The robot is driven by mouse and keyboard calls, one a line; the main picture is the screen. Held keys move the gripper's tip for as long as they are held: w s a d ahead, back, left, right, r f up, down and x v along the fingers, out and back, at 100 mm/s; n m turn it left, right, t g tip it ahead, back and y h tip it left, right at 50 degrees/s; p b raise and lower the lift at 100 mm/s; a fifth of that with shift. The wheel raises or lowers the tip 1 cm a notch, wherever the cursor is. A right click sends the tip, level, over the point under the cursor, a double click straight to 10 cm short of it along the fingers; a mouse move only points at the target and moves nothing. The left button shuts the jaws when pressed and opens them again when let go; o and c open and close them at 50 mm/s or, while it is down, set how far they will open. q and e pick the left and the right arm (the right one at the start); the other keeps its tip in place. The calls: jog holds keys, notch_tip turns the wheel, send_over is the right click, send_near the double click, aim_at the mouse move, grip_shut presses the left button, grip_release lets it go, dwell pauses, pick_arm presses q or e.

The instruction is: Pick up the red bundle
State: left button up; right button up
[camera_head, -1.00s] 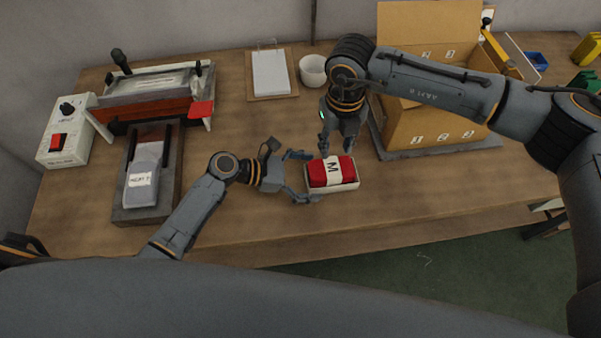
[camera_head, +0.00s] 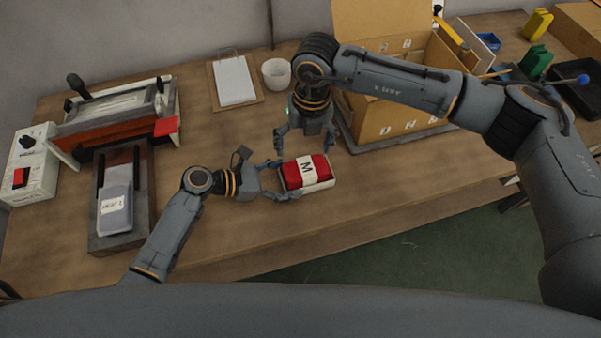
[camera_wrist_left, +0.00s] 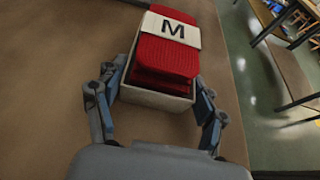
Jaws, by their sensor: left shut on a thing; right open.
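The red bundle (camera_head: 307,171) is folded ribbed cloth with a white band marked M. It lies in a small open white tray (camera_head: 310,187) on the table. In the left wrist view the bundle (camera_wrist_left: 166,55) rises above the rim of the tray (camera_wrist_left: 152,98). My left gripper (camera_head: 287,180) is shut on the tray's near end, one finger along each side, and does not grip the bundle. My right gripper (camera_head: 303,146) is open and empty, pointing down just behind the bundle. The bundle's underside is hidden in the tray.
A cardboard box (camera_head: 390,115) stands behind to the right, partly behind my right arm. A white cup (camera_head: 276,74) and a clipboard (camera_head: 235,82) are at the back. A press (camera_head: 115,120) and a grey board (camera_head: 116,210) are on the left. The table's front is clear.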

aim_at(309, 167)
jog(key=m, duration=0.1)
jog(key=m+y, duration=0.1)
jog(key=m, duration=0.3)
jog(key=shift+d+f+g, duration=0.15)
jog(key=shift+f+g, duration=0.1)
jog(key=shift+g, duration=0.05)
jog(key=m, duration=0.1)
jog(key=m+y, duration=0.1)
jog(key=m, duration=0.1)
jog(key=shift+w+d+f, duration=0.1)
jog(key=shift+d, duration=0.25)
jog(key=m, duration=0.2)
jog(key=d+m, duration=0.1)
jog(key=m, duration=0.1)
jog(key=d+f+m+y, duration=0.1)
jog(key=m, duration=0.1)
jog(key=shift+w+d, duration=0.2)
jog(key=shift+w, duration=0.15)
jog(key=shift+d+f+m, duration=0.15)
jog(key=shift+d+m, duration=0.25)
jog(key=shift+m, duration=0.6)
jog(key=shift+a+f+y, duration=0.15)
jog(key=shift+f+y, duration=0.15)
jog(key=shift+f, duration=0.4)
jog(key=x, duration=0.6)
jog(key=shift+a+r, duration=0.1)
jog(key=shift+a, duration=0.05)
jog(key=shift+f, duration=0.3)
jog(key=c, duration=1.3)
